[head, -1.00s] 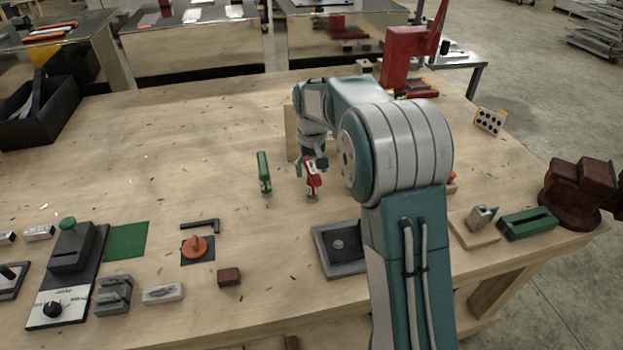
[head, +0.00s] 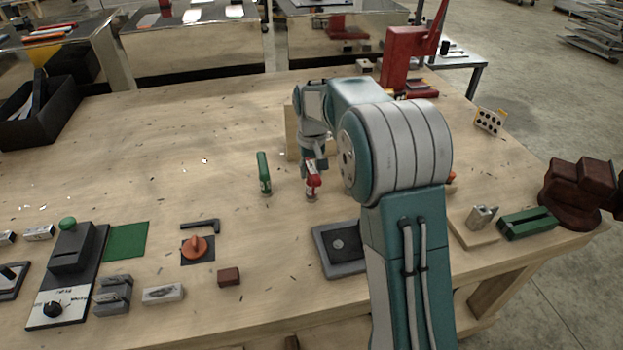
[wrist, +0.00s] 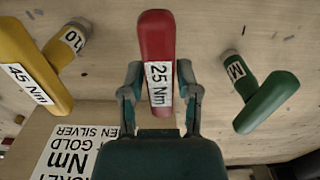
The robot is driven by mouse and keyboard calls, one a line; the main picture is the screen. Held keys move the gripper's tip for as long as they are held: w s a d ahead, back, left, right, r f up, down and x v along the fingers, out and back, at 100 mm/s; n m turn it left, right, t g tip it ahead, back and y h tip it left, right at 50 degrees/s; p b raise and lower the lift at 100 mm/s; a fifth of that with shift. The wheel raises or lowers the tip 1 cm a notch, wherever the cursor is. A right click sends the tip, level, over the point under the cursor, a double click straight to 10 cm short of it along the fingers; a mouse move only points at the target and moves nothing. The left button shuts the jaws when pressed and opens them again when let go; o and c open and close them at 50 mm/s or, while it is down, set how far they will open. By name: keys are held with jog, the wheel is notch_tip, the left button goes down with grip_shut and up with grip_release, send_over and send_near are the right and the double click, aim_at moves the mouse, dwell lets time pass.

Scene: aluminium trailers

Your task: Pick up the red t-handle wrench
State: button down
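The red T-handle wrench (wrist: 156,45) stands upright on the workbench, with a white "25 Nm" label on its handle. In the head view the red wrench (head: 313,181) is partly covered by my gripper (head: 314,165). In the wrist view my gripper (wrist: 160,80) has one finger on each side of the labelled red handle. Narrow gaps seem to show between fingers and handle, so it looks open around it. The wrench's shaft is hidden below the handle in the wrist view.
A yellow "45 Nm" wrench (wrist: 35,70) is left of the red one, and a green wrench (wrist: 268,100) is close on the right. A wooden block with a printed label (wrist: 65,150) is near the gripper. The bench left of the green wrench (head: 264,172) is mostly clear.

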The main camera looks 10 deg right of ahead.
dwell(0.3)
notch_tip(320, 180, up, 4)
jog(key=shift+s, duration=0.1)
jog(key=s+r, duration=0.4)
jog(key=shift+a+r, duration=0.1)
jog(key=shift+r, duration=0.3)
jog(key=s+r, duration=0.4)
jog(key=s, duration=0.5)
jog(key=shift+s+r, duration=0.3)
jog(key=shift+s, duration=0.1)
